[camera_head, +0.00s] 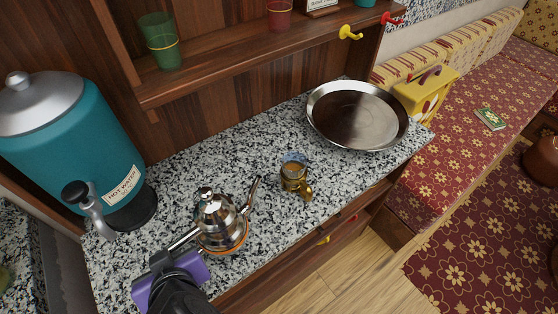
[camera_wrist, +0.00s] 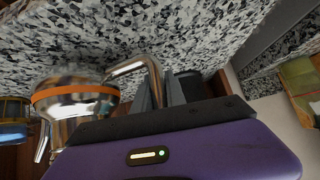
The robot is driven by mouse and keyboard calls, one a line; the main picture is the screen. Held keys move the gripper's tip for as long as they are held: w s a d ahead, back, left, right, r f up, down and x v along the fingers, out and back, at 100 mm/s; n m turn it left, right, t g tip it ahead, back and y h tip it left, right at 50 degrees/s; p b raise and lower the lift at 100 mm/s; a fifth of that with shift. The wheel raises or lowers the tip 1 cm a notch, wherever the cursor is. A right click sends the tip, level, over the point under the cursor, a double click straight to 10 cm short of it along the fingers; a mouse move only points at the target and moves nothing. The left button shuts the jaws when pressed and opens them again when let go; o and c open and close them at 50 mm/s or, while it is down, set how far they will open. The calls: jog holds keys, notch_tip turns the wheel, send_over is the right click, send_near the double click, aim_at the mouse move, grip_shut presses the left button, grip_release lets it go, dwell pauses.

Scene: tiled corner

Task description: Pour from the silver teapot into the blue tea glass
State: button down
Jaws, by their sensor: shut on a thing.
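The silver teapot (camera_head: 217,222) has a domed lid, an orange band near its base and a spout that points right toward the glass. It also shows in the wrist view (camera_wrist: 78,98). My gripper (camera_head: 170,262) is shut on the teapot's handle (camera_wrist: 138,66), at the pot's left. The pot looks upright; I cannot tell whether it touches the counter. The blue tea glass (camera_head: 294,158) has a blue rim and a gold-coloured holder with a handle. It stands on the counter right of the spout tip, apart from it. Part of it shows at the wrist view's left edge (camera_wrist: 12,132).
The speckled counter (camera_head: 262,145) is clear around the glass. A large round pan (camera_head: 358,115) lies at its right end. A teal hot water urn (camera_head: 68,140) with a tap stands left. A wooden shelf (camera_head: 225,75) with a green glass (camera_head: 160,42) overhangs the back.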

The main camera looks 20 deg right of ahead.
notch_tip(320, 180, up, 6)
jog(key=s+a+p, duration=0.1)
jog(key=a+p, duration=0.1)
jog(key=p, duration=0.5)
jog(key=shift+a, duration=0.35)
jog(key=shift+s+r, duration=0.1)
